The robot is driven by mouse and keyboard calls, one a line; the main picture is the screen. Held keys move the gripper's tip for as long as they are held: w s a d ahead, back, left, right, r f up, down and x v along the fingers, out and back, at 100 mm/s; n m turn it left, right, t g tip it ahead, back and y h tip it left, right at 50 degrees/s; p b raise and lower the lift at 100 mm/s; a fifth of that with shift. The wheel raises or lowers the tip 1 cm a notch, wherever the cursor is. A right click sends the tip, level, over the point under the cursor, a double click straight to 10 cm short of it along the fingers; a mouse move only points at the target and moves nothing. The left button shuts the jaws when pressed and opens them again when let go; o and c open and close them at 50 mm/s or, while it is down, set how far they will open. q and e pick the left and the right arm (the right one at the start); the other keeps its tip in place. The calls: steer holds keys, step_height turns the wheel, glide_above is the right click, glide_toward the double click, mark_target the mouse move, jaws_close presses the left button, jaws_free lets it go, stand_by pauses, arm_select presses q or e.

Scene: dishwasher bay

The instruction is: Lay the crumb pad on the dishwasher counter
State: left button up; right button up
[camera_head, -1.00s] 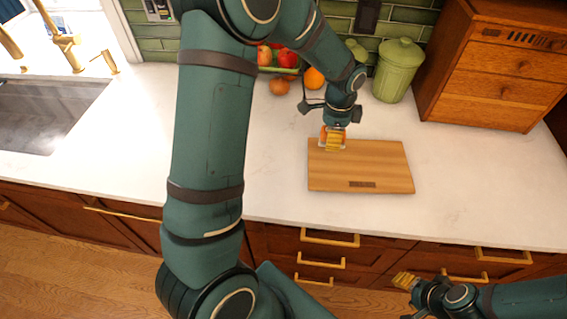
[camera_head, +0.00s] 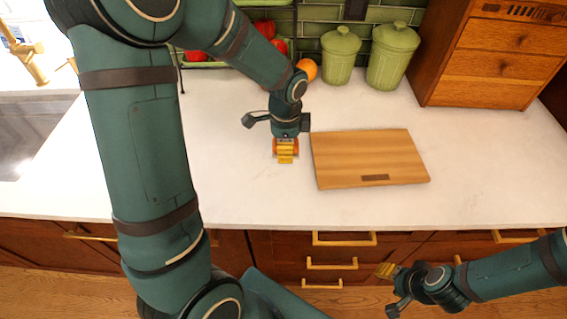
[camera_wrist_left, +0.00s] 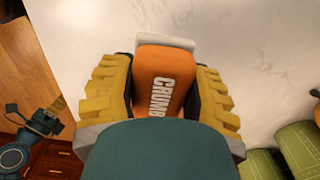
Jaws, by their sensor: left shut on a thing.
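The crumb pad (camera_wrist_left: 160,85) is orange with a white end and the word CRUMB on it. My left gripper (camera_head: 286,155) is shut on it, with yellow ridged fingers on both sides in the left wrist view. In the head view only small orange parts of the pad show beside the fingers. The gripper points down over the bare white dishwasher counter (camera_head: 235,185), just left of the wooden board. I cannot tell whether the pad touches the counter. My right gripper (camera_head: 385,271) is low in front of the drawers, and its opening is unclear.
A wooden cutting board (camera_head: 370,155) lies right of my left gripper. Green canisters (camera_head: 390,58), an orange (camera_head: 307,69) and a wooden drawer cabinet (camera_head: 500,60) stand behind. A sink (camera_head: 30,130) is at the left. Counter in front of and left of my gripper is clear.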

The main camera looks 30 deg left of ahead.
mark_target(285, 167)
arm_select(q)
steer(key=shift+f+b, duration=0.45)
steer(key=shift+f, duration=2.5)
steer(key=shift+f, duration=0.2)
steer(key=o, duration=1.1)
steer(key=shift+r, duration=0.1)
steer(key=shift+r, duration=0.2)
step_height(285, 167, up, 12)
steer(key=shift+f+p, duration=0.1)
steer(key=shift+p, duration=1)
